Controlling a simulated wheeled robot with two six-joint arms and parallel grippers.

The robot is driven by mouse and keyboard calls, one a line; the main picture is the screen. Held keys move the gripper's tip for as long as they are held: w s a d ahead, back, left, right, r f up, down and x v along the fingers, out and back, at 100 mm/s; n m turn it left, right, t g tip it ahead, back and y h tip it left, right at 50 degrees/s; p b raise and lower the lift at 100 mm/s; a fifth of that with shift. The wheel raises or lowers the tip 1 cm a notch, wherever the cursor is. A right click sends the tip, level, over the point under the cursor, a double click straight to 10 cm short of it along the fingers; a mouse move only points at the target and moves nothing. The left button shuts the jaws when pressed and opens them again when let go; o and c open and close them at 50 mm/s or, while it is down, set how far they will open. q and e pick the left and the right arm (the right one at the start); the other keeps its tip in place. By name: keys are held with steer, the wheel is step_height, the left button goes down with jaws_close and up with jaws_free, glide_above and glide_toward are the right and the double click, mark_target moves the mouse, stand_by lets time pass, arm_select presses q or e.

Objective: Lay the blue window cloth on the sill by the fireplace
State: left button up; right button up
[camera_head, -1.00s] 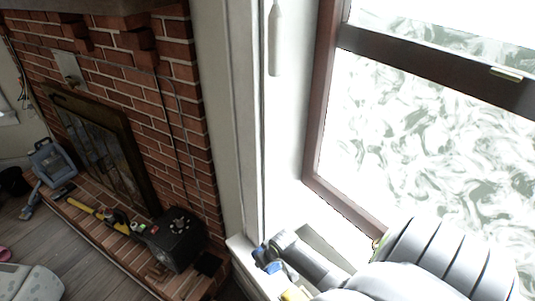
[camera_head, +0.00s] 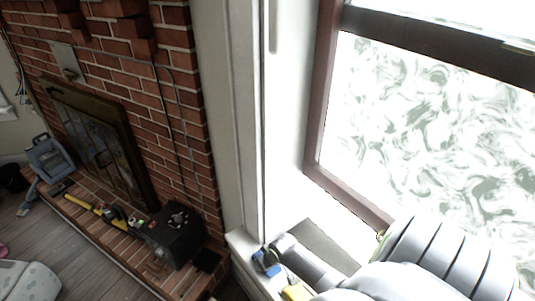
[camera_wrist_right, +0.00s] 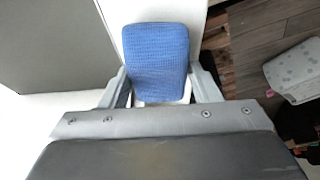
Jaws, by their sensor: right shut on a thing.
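The blue window cloth (camera_wrist_right: 156,58) is a folded, textured blue pad between the two grey fingers of my right gripper (camera_wrist_right: 160,88) in the right wrist view. The gripper is shut on it. In the head view the cloth shows as a small blue patch (camera_head: 265,262) at the end of my right gripper (camera_head: 268,260), at the white window sill (camera_head: 240,246). My arm hides much of the sill. I cannot tell whether the cloth touches the sill. My left gripper is not in view.
A brick fireplace (camera_head: 172,110) stands left of the sill. Its hearth holds a black box (camera_head: 175,240), a yellow tool (camera_head: 88,207) and other things. A brown window frame (camera_head: 345,200) rises behind my arm.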

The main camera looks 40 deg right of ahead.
steer(key=shift+f+b, duration=0.45)
steer(key=shift+f, duration=0.2)
stand_by(0.4)
steer(key=o, duration=1.1)
steer(key=shift+c, duration=0.2)
steer(key=shift+r, duration=0.15)
steer(key=d+v, duration=0.1)
steer(key=v, duration=1.6)
steer(key=shift+a+p, duration=0.3)
steer(key=shift+a, duration=0.15)
steer(key=shift+s+a, duration=0.1)
steer(key=shift+s, duration=0.05)
